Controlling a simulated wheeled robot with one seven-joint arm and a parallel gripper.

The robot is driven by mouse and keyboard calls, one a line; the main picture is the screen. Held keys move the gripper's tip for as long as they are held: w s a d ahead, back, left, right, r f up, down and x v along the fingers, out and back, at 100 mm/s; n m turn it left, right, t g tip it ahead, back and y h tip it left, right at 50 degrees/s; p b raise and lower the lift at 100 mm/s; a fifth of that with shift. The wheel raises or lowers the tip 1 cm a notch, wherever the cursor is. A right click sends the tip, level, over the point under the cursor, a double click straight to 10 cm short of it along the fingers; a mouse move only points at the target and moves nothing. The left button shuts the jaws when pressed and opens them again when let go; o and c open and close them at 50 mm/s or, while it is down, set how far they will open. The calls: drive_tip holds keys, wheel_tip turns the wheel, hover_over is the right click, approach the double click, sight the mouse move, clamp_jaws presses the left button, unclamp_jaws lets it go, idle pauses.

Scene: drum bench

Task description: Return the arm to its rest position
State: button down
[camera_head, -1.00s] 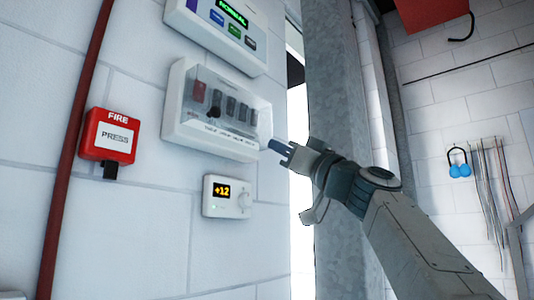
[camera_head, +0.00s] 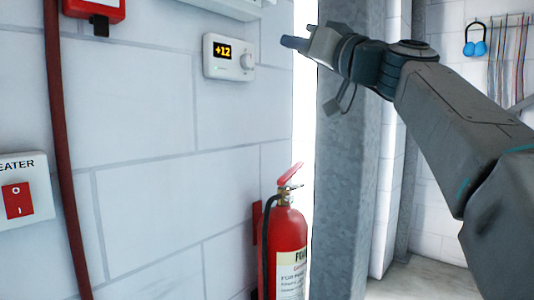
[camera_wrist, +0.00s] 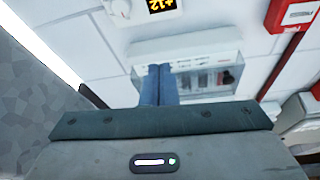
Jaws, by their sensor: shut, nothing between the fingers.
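My gripper (camera_head: 296,43) is at the upper middle of the head view, in front of the bright gap beside the grey metal column. Its fingers point left toward the wall and touch nothing there. In the wrist view my gripper (camera_wrist: 158,70) shows its two blue-grey fingers together, with nothing between them. Behind the fingers in that view is the clear-covered breaker box (camera_wrist: 205,75). My arm reaches in from the right side of the head view.
A thermostat (camera_head: 229,57) reading +12 is on the wall left of my gripper. A red fire extinguisher (camera_head: 287,245) stands below. A heater switch (camera_head: 20,195) and a red pipe (camera_head: 62,150) are at left. The grey column (camera_head: 345,180) is close beside my arm.

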drive_tip(key=s+d+f+m+g+h+p, duration=0.1)
drive_tip(key=s+f+m+g+h+p, duration=0.2)
drive_tip(key=f+p, duration=0.5)
drive_tip(key=f+m+g+h+p, duration=0.3)
drive_tip(key=f+h+p, duration=0.2)
drive_tip(key=f, duration=0.5)
drive_tip(key=s+d+f+g+h+p, duration=0.3)
drive_tip(key=s+f+p, duration=0.3)
drive_tip(key=s, duration=0.3)
drive_tip(key=s+d+f+m+g+h+p, duration=0.1)
drive_tip(key=s+d+f+g+h+p, duration=0.2)
drive_tip(key=s+f, duration=0.5)
drive_tip(key=s+d+h+p, duration=0.1)
drive_tip(key=d+p, duration=0.1)
drive_tip(key=p, duration=0.1)
drive_tip(key=shift+s+d+f+m+g, duration=0.15)
drive_tip(key=shift+d+m+g, duration=0.15)
